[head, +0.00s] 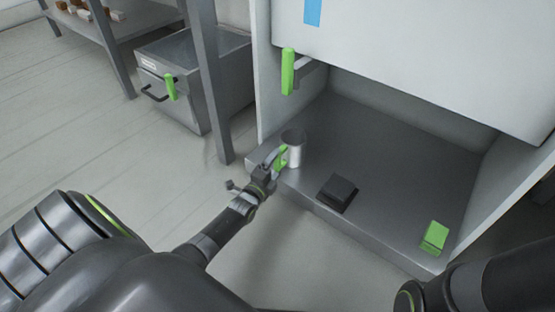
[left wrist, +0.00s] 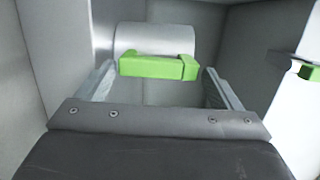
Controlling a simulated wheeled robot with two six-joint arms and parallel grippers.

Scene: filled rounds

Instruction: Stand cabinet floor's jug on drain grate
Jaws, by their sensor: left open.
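The jug (head: 295,150) is a silver cylinder with a green handle (head: 281,158). It stands upright at the left front of the grey cabinet floor (head: 385,170). My left gripper (head: 275,160) is at the handle side of the jug. In the left wrist view the gripper (left wrist: 160,75) is open, its fingers on either side of the green handle (left wrist: 150,67), with the jug's silver body (left wrist: 155,38) behind. I cannot tell whether the fingers touch the handle. No drain grate can be made out. My right gripper is not in view.
A raised white door (head: 430,60) with a green handle (head: 288,72) hangs above. A grey chest (head: 195,75) and shelf post (head: 211,90) stand left.

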